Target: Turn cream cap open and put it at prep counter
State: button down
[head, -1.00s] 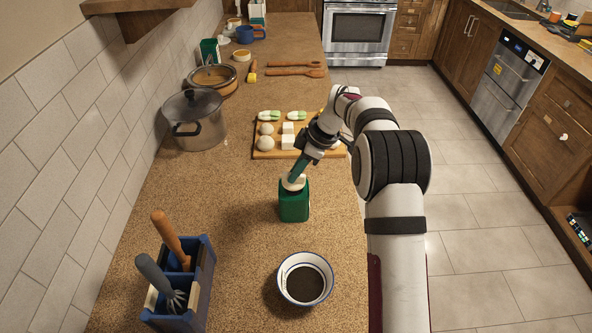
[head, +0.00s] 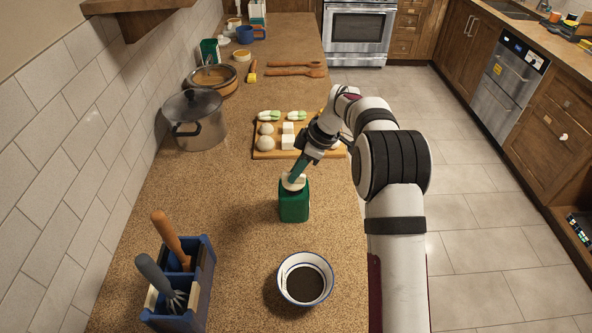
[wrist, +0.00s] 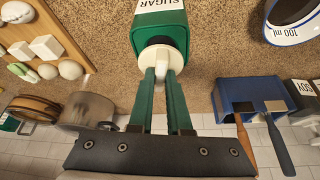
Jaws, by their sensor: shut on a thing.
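A green square container (head: 294,203) stands upright on the counter, and its label reads SUGAR in the wrist view (wrist: 160,20). A round cream cap (head: 293,182) sits on its top; it also shows in the wrist view (wrist: 160,60). My gripper (wrist: 160,76) has green fingers and is shut on the raised grip of the cap. The fingers hide part of the cap. The cap looks seated on the container; I cannot tell how far it is turned. The speckled prep counter (head: 235,240) runs under everything.
A white bowl with dark contents (head: 305,259) stands in front of the container. A blue utensil caddy (head: 205,270) is front left. A wooden board with food (head: 262,154) and a lidded pot (head: 196,122) are behind. Counter left of the container is clear.

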jog(key=shift+r, duration=2.5)
